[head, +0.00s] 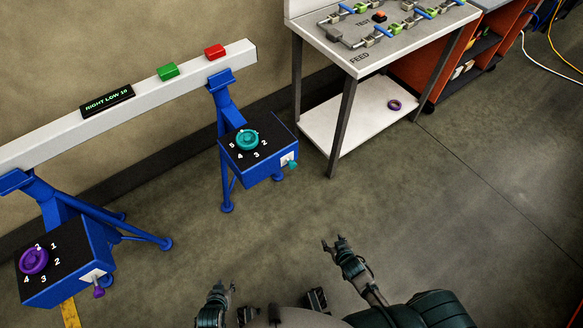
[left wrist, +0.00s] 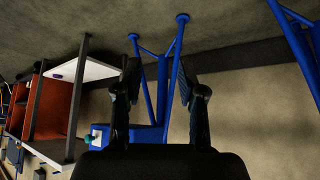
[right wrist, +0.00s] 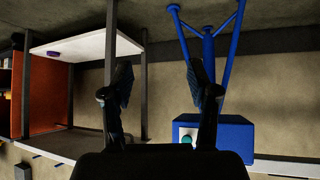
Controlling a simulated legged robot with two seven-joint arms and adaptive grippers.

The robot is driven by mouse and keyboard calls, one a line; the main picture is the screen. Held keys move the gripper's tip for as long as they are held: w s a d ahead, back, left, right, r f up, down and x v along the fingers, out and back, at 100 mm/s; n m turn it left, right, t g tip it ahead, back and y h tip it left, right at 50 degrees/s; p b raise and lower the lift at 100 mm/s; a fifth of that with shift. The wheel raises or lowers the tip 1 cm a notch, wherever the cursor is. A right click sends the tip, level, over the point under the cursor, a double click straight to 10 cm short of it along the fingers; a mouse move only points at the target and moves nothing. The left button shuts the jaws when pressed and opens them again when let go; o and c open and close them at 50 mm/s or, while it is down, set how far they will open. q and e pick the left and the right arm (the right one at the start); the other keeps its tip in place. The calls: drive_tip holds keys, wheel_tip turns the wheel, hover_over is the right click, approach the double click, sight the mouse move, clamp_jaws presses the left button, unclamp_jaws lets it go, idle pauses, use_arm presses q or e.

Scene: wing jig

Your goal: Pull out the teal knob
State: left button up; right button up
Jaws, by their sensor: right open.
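The small teal knob (head: 292,163) sits on a pale plate on the side of the right blue box (head: 262,172). It also shows in the left wrist view (left wrist: 88,139), left of the fingers, and in the right wrist view (right wrist: 187,140), partly beside a finger. A teal dial wheel (head: 247,140) lies on the box's black numbered top. My left gripper (head: 223,287) is open and empty, low in the head view. My right gripper (head: 332,245) is open and empty, below and right of the box. Both are well apart from the knob.
A left blue box (head: 75,270) carries a purple dial (head: 33,261) and purple knob (head: 99,292). A white beam (head: 135,100) on blue stands bears a display, "RIGHT LOW 16" (head: 107,102), and green and red blocks. A workbench (head: 365,62) stands right. The floor between is clear.

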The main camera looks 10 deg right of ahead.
drive_tip(key=w+r+t+y+b, duration=0.2)
drive_tip(key=w+r+t+b, duration=0.25)
drive_tip(key=w+r, duration=0.4)
drive_tip(key=n+t+y+b, duration=0.1)
drive_tip(key=t+y+b, duration=0.1)
drive_tip(key=t+y, duration=0.15)
approach(294, 167)
drive_tip(key=shift+y, duration=0.45)
drive_tip(key=b+x, duration=0.3)
drive_tip(key=x, duration=0.6)
drive_tip(key=shift+w+d+f, duration=0.15)
drive_tip(key=shift+w, duration=0.15)
use_arm(q)
drive_tip(key=w+d+r+t+h, duration=0.1)
drive_tip(key=w+r+t, duration=0.1)
drive_tip(key=r+t, duration=0.3)
drive_tip(key=w+d+r+t+h, duration=0.1)
drive_tip(key=w+r+t, duration=0.2)
drive_tip(key=r, duration=1.1)
drive_tip(key=w+d+r+t+h, duration=0.2)
drive_tip(key=r+t, duration=0.4)
drive_tip(key=r, duration=0.3)
drive_tip(key=shift+w+r+t, duration=0.2)
drive_tip(key=shift+w+t, duration=0.15)
drive_tip(key=shift+t, duration=0.05)
use_arm(e)
drive_tip(key=shift+w+a, duration=0.3)
drive_tip(key=shift+w, duration=0.35)
